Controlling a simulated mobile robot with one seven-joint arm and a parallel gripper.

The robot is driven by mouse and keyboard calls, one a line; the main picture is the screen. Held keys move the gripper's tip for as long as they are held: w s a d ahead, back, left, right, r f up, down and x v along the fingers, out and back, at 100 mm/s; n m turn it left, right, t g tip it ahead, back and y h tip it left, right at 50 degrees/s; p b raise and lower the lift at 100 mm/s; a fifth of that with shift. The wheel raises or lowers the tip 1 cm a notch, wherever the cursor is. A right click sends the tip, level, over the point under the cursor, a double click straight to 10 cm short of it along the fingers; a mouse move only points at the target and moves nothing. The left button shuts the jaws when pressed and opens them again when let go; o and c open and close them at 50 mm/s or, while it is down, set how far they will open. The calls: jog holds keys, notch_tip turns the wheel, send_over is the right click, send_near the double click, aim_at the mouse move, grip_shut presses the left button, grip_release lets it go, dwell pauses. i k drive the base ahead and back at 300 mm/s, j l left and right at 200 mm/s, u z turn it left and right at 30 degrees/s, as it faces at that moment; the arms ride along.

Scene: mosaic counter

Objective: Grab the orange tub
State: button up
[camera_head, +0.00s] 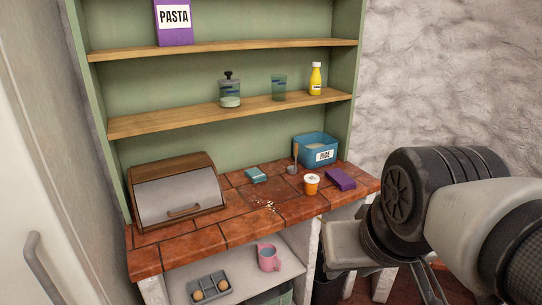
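The orange tub (311,187) is a small cup shape with a white top. It stands upright near the front edge of the tiled counter (242,212), right of centre. A purple packet lies close to its right, and a blue bin stands behind it. My arm (455,205) fills the right side of the view, well to the right of the tub and apart from it. I cannot make out my gripper's fingers. Nothing of mine touches the tub.
A purple packet (341,179), blue rice bin (320,145), grey utensil (294,158), teal block (256,174) and bread box (177,195) are on the counter. Crumbs (267,205) lie left of the tub. A pink mug (268,257) stands on the shelf below.

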aim_at(311, 181)
jog(key=i+l+u, duration=0.3)
jog(key=i+l, duration=0.2)
jog(key=i+l+u, duration=0.1)
jog(key=i+l, duration=0.15)
jog(key=l, duration=0.2)
jog(key=i+l+u, duration=0.3)
jog(key=l, duration=0.45)
jog(key=i+l+u, duration=0.15)
jog(key=i+l, duration=0.15)
jog(key=l, duration=0.15)
